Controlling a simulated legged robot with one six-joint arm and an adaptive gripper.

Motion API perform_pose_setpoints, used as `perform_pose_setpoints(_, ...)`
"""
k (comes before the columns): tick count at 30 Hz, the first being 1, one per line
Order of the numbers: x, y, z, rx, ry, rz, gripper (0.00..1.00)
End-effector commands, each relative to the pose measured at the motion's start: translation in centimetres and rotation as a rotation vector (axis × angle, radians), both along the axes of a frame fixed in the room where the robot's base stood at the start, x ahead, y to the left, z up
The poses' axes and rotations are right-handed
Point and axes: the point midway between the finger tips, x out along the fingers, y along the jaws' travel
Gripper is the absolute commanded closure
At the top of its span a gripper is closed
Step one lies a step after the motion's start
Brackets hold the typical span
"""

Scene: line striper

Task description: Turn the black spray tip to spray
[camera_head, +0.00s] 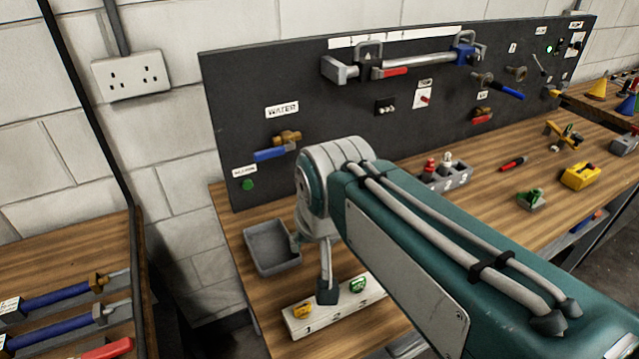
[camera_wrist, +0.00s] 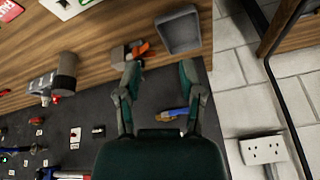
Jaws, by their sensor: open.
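I cannot clearly make out a black spray tip in either view. In the wrist view, a small grey-and-dark fitting with an orange handle (camera_wrist: 144,49) lies at the border of the bench and the black board, beside my left-hand finger. Whether it carries the spray tip I cannot tell. My gripper (camera_wrist: 160,68) is open, its two fingers apart with nothing between them. In the head view my arm hides most of the gripper and the fitting.
A grey tray (camera_head: 272,250) stands on the bench near my gripper; it also shows in the wrist view (camera_wrist: 181,31). A white numbered board (camera_head: 298,325) lies in front. A blue-handled water valve (camera_head: 270,155) sticks out from the black panel (camera_head: 235,95).

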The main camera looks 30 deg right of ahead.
Motion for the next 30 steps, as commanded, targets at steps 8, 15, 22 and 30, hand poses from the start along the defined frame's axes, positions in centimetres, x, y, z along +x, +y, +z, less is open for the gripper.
perform_pose_setpoints(8, 7.3, -3.0, 0.8, 0.119, 0.133, -0.406, 0.50)
perform_pose_setpoints(15, 13.5, -6.4, -0.5, 0.192, 0.233, -0.769, 0.50)
perform_pose_setpoints(22, 18.4, -10.0, -3.2, 0.233, 0.313, -1.099, 0.50)
perform_pose_setpoints(30, 20.1, -11.6, -4.8, 0.245, 0.343, -1.247, 0.50)
